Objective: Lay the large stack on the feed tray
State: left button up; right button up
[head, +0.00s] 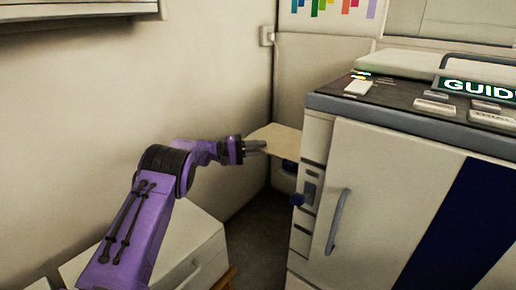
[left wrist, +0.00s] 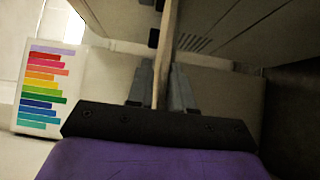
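The large stack (head: 280,137) shows in the head view as a flat tan sheet-like slab at the left side of the big copier. In the left wrist view the stack (left wrist: 167,42) is edge-on and runs between the fingers. My left gripper (head: 256,146) is closed on its near edge, with a finger on each face; the fingers (left wrist: 160,88) show little gap to it. A small dark blue part (head: 290,166) shows just below the stack; I cannot tell whether it belongs to the feed tray. The feed tray is not clearly visible. My right gripper is out of view.
The copier (head: 350,170) fills the right, with a door handle (head: 338,221) and a blue knob (head: 297,199) on its near side. A white cabinet (head: 195,250) stands below my left arm. Walls close in behind and left. A colour-bar chart (left wrist: 42,88) hangs behind.

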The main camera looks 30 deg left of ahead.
pick_arm(q)
jog(key=shift+o, duration=1.3)
jog(key=p+v, duration=0.2)
jog(key=v, duration=0.8)
jog(key=shift+s+a, duration=0.2)
